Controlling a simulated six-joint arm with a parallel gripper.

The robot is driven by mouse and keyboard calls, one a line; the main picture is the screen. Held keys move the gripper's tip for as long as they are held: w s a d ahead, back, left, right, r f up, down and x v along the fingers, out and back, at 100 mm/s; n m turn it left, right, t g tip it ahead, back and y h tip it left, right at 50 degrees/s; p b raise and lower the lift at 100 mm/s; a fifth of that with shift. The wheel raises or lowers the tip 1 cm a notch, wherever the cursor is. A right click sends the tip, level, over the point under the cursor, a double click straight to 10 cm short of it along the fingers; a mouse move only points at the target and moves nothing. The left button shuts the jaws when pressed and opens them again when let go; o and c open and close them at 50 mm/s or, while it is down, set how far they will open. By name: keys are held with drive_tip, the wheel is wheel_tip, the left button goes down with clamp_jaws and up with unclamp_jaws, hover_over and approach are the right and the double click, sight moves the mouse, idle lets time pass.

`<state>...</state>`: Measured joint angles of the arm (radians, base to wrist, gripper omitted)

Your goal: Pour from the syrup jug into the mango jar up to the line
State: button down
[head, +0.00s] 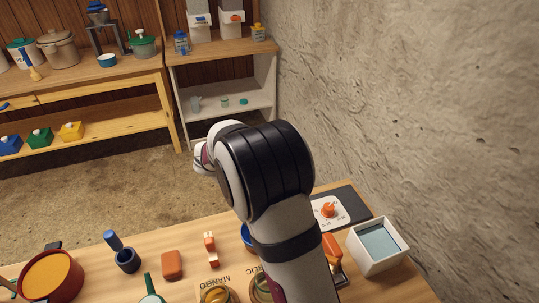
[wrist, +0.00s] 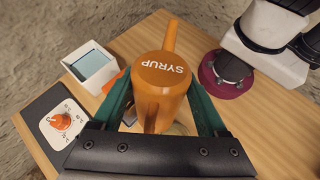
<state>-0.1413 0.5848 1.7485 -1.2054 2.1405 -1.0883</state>
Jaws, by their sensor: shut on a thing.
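The orange syrup jug (wrist: 160,92) fills the middle of the wrist view, with SYRUP written on it upside down. My gripper (wrist: 160,80) is shut on it, one green finger on each side. In the head view my arm hides the gripper and most of what lies behind it. An orange piece (head: 331,248) shows beside the arm there; I cannot tell whether it is the jug. The mango jar (head: 216,294) stands at the bottom edge of the head view by a MANGO label, partly cut off. Its line and fill level cannot be made out.
Another jar (head: 261,288) stands beside the mango jar, partly behind my arm. A white bin (head: 364,258) and a dial plate (head: 318,218) are on the right. A red pot (head: 76,279), blue mortar (head: 128,260) and orange block (head: 172,265) are on the left.

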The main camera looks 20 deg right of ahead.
drive_tip(key=s+a+f+m+g+y, duration=0.25)
drive_tip(key=a+m+y, duration=0.35)
drive_tip(key=m+y, duration=0.5)
drive_tip(key=w+a+m+t+y, duration=0.1)
drive_tip(key=m+t+y, duration=0.1)
drive_tip(key=m+t, duration=0.1)
drive_tip(key=w+a+m+t+y, duration=0.1)
drive_tip(key=w+m+t+y, duration=0.1)
drive_tip(key=m, duration=0.3)
drive_tip(key=w+a+m+t+y, duration=0.1)
drive_tip(key=m+t+y, duration=0.1)
drive_tip(key=m+t, duration=0.1)
drive_tip(key=shift+w+a+r+m+t+y, duration=0.15)
drive_tip(key=shift+a+r+m+t+y, duration=0.2)
drive_tip(key=shift+m, duration=0.25)
drive_tip(key=shift+r, duration=0.1)
drive_tip(key=shift+d+h, duration=0.1)
drive_tip(key=shift+h, duration=0.55)
drive_tip(key=shift+h, duration=1.3)
idle(3.1)
